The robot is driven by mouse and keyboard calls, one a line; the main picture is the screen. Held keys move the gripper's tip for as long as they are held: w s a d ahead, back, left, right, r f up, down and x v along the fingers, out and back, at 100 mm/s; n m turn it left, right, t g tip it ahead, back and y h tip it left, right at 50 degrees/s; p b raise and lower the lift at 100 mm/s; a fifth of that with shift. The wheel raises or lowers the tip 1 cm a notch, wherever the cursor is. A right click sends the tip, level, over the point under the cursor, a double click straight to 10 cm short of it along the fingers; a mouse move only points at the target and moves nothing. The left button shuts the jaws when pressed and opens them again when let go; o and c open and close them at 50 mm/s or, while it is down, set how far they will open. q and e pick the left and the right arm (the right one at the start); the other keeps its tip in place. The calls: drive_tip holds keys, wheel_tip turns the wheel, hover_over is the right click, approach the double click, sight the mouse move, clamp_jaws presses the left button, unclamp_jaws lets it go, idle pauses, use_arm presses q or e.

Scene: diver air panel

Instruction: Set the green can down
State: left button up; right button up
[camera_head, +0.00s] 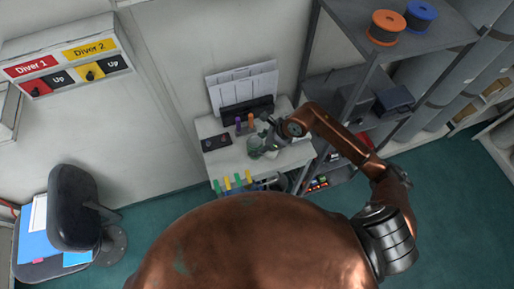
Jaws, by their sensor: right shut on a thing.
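A green can (256,146) is at the small white table (222,165) against the wall, in the head view. My right gripper (265,141) is shut on the can from its right side and partly hides it. From this angle I cannot tell whether the can touches the tabletop or is held just above it. My copper right arm reaches in from the right. My left gripper is not in view.
A dark box with two knobs (215,142) and purple and orange markers (239,126) are close to the can. A grey shelf unit (430,32) stands right of the table. A black chair (76,208) stands at left. Teal floor is open at right.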

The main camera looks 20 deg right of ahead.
wheel_tip(320, 180, down, 3)
drive_tip(key=shift+w+p, duration=0.15)
drive_tip(key=shift+p, duration=0.35)
drive_tip(key=shift+f, duration=0.15)
drive_tip(key=shift+f, duration=0.1)
drive_tip(key=o, duration=1.5)
drive_tip(key=b+v, duration=0.2)
drive_tip(key=v, duration=1)
